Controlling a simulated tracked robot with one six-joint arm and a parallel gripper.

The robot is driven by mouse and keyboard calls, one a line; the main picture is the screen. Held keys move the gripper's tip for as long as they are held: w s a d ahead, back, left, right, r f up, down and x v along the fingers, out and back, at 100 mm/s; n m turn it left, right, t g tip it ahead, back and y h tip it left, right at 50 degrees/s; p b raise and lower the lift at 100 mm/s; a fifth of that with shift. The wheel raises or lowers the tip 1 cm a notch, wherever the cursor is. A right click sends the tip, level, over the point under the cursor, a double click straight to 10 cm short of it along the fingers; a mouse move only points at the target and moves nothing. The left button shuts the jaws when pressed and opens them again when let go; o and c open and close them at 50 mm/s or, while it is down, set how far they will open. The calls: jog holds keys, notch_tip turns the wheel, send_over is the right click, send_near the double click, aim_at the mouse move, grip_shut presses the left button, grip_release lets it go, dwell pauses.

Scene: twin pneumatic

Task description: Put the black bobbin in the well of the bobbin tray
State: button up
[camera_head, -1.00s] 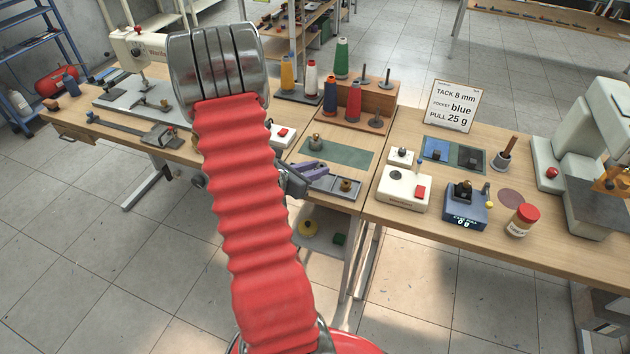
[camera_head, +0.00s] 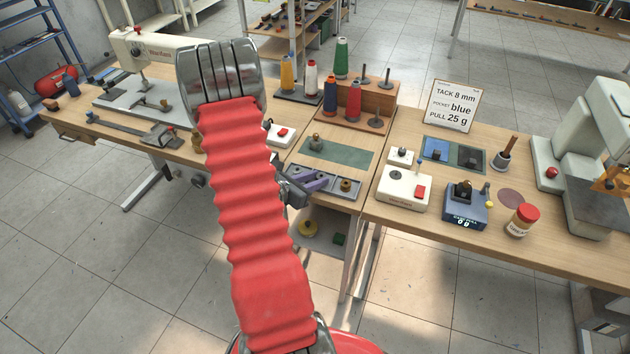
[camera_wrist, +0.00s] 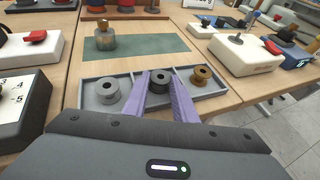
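The bobbin tray (camera_wrist: 125,78) is a grey tray with wells in a row; it also shows in the head view (camera_head: 329,191). The black bobbin (camera_wrist: 158,77) is between the tips of my purple fingers, at the middle well. My gripper (camera_wrist: 160,88) appears shut on it, with a finger against each side. I cannot tell whether the bobbin touches the well floor. A grey bobbin (camera_wrist: 107,91) is in the left well and a brass bobbin (camera_wrist: 202,75) in the right well. In the head view, my gripper (camera_head: 318,182) is over the tray and hides the black bobbin.
A green mat (camera_head: 345,154) with a small brass-topped bottle (camera_wrist: 105,37) lies behind the tray. A white box with a red switch (camera_head: 404,190) stands to the right. A thread rack (camera_head: 377,100) stands behind. A dial box (camera_wrist: 15,105) is close at left in the wrist view.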

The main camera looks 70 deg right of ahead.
jog(key=shift+o, duration=0.6)
jog(key=shift+r, duration=0.1)
jog(key=shift+w+a+r, duration=0.25)
jog(key=shift+w+a, duration=0.1)
jog(key=shift+a, duration=0.15)
jog(key=v, duration=1)
jog(key=shift+a, duration=0.4)
jog(key=shift+w+r, duration=0.1)
